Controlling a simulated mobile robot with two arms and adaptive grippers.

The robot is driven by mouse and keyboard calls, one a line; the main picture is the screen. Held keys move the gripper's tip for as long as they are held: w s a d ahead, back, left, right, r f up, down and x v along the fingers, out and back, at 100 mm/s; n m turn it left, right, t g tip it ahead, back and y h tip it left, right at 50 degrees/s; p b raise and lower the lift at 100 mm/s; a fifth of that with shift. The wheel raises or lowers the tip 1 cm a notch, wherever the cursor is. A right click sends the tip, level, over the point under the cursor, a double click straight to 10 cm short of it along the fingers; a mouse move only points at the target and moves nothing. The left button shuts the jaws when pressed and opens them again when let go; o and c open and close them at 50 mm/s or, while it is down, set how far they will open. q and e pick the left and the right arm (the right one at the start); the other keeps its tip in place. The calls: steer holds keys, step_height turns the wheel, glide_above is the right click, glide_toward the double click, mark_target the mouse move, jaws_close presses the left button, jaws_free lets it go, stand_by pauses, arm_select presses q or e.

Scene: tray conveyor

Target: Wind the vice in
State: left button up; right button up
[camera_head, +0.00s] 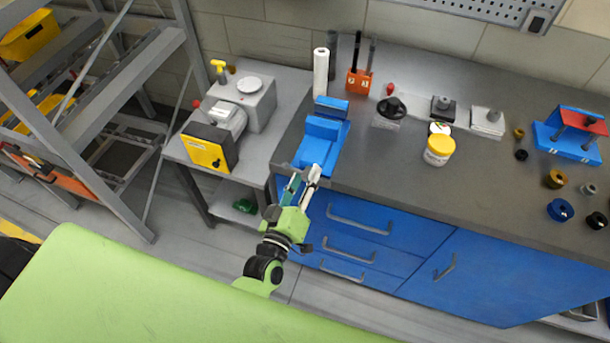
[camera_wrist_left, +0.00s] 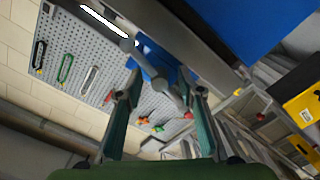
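The blue vice (camera_head: 322,140) stands at the front left corner of the grey workbench (camera_head: 420,175). It also shows past the fingertips in the left wrist view (camera_wrist_left: 152,62). My left gripper (camera_head: 303,180) is just in front of the vice, below its front end. In the left wrist view its two fingers (camera_wrist_left: 165,92) are apart, with a grey bar-like part, seemingly the vice's handle, between them. I cannot tell whether the fingers touch it. In the head view the gripper hides the vice's handle. My right gripper is not in view.
A white roll (camera_head: 320,72) and an orange tool holder (camera_head: 359,82) stand behind the vice. A yellow-lidded jar (camera_head: 439,150) stands to its right. A grey machine with a yellow panel (camera_head: 207,153) is on the left table. Blue drawers (camera_head: 355,235) are below the bench.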

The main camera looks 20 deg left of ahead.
arm_select(q)
jaws_close()
steer(key=shift+m, duration=0.4)
steer(key=shift+m+p, duration=0.6)
steer(key=m+p, duration=0.1)
steer(key=m, duration=0.2)
steer(key=shift+m, duration=0.3)
steer(key=m+p, duration=0.1)
steer(key=m, duration=0.2)
steer(key=shift+m+p, duration=0.35)
steer(key=shift+m, duration=1.55)
